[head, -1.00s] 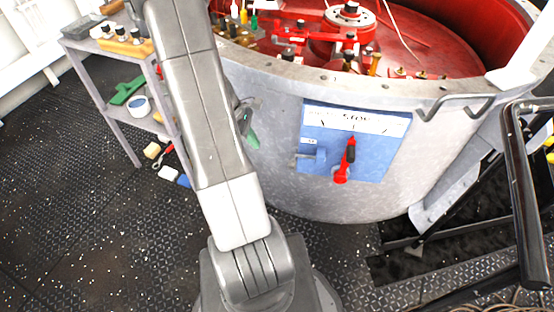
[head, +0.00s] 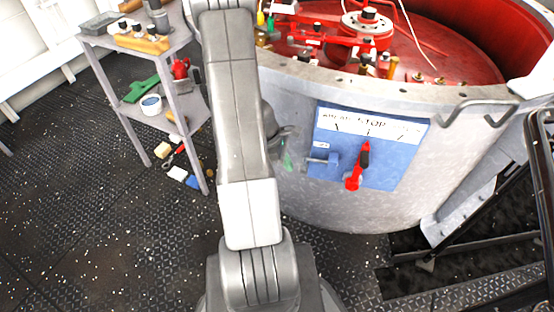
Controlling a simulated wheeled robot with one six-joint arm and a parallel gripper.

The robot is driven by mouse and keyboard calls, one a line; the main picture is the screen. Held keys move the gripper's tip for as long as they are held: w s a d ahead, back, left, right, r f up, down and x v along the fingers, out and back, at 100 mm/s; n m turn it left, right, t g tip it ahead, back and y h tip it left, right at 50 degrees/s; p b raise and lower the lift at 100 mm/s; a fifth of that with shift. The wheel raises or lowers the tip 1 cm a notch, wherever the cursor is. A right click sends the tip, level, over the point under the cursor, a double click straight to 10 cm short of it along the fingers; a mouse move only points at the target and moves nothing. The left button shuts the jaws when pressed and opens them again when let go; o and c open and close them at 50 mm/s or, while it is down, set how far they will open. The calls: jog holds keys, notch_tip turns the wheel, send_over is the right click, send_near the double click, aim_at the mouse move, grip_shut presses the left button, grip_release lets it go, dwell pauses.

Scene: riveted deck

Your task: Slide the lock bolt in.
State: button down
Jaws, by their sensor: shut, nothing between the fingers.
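The blue panel (head: 400,165) is on the curved grey wall of the drum. The lock bolt (head: 320,161) is a small grey bolt at the panel's left side, under a small white label. Its tip lies to the left of the red lever (head: 354,182), with a gap between them. The lever has a dark grip and stands nearly upright below the white scale plate (head: 370,126), under the word STOP. My gripper (head: 287,152) is partly hidden behind my arm, to the left of the bolt and apart from it. It is shut and holds nothing.
A grey shelf (head: 178,122) with tools stands at the left. Small items lie on the floor by it. The drum's rim (head: 455,97) carries a grey handle (head: 478,110). A dark railing (head: 541,170) is at the right. The space before the panel is clear.

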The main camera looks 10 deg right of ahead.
aim_at(305, 168)
jog(key=shift+s+d, duration=0.2)
jog(key=shift+d, duration=0.45)
jog(key=s+d+b, duration=0.2)
jog(key=d, duration=0.4)
jog(key=shift+s+d, duration=0.3)
jog(key=shift+d, duration=0.1)
jog(key=shift+r, duration=0.1)
jog(key=a, duration=0.2)
jog(key=w, duration=0.1)
jog(key=shift+a+f, duration=0.35)
jog(key=shift+a, duration=0.05)
jog(key=shift+w+a+r, duration=0.35)
jog(key=shift+a+r, duration=0.35)
jog(key=shift+a, duration=0.15)
jog(key=p+v, duration=0.3)
jog(key=v, duration=0.5)
jog(key=shift+r, duration=0.2)
